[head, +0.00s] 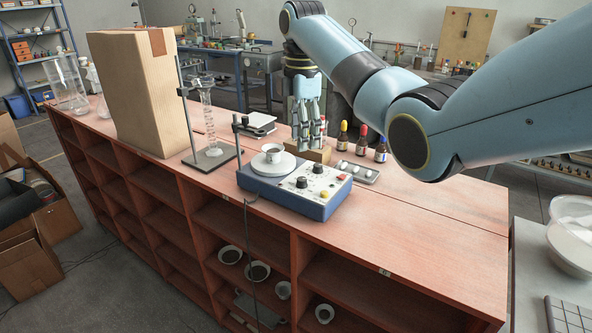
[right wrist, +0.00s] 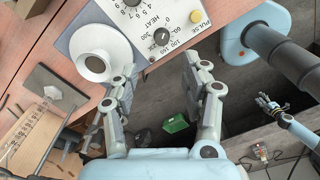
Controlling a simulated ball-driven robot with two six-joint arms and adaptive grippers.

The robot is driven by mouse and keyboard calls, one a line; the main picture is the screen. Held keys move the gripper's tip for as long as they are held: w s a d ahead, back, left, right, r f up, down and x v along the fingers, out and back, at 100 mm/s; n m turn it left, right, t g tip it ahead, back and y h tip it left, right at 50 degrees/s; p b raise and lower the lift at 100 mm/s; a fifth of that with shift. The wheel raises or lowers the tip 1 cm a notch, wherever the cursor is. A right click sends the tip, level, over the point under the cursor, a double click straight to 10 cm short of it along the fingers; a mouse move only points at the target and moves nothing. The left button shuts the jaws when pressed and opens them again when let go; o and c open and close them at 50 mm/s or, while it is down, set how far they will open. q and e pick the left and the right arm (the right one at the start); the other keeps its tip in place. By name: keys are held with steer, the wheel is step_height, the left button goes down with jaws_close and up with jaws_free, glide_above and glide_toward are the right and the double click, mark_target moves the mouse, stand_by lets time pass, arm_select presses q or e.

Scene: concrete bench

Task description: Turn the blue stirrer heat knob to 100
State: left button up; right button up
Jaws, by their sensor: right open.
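The blue stirrer (head: 310,206) sits on the red bench, with a white round plate and a small dish on its top. Its white panel carries two black knobs. In the right wrist view the heat knob (right wrist: 161,37) has "HEAT" and numbers including 100 beside it; its pointer is too small to read. My right gripper (head: 309,142) points down above the bench by the stirrer's far side. In the right wrist view its open, empty fingers (right wrist: 160,68) stand either side of the line to the heat knob, apart from it. My left gripper (right wrist: 268,104) appears small at the right there.
A tall cardboard box (head: 135,92) and a stand with a glass column (head: 207,115) are left of the stirrer. Small bottles (head: 362,139) and a metal tray (head: 358,172) are right of it. The bench's front right is clear. A cable hangs over the front edge.

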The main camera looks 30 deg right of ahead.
glide_above(302, 179)
step_height(302, 179, down, 5)
steer(key=shift+r, duration=0.2)
step_height(302, 179, down, 4)
steer(key=shift+f, duration=0.9)
arm_select(q)
steer(key=shift+s, duration=0.65)
arm_select(e)
jaws_close()
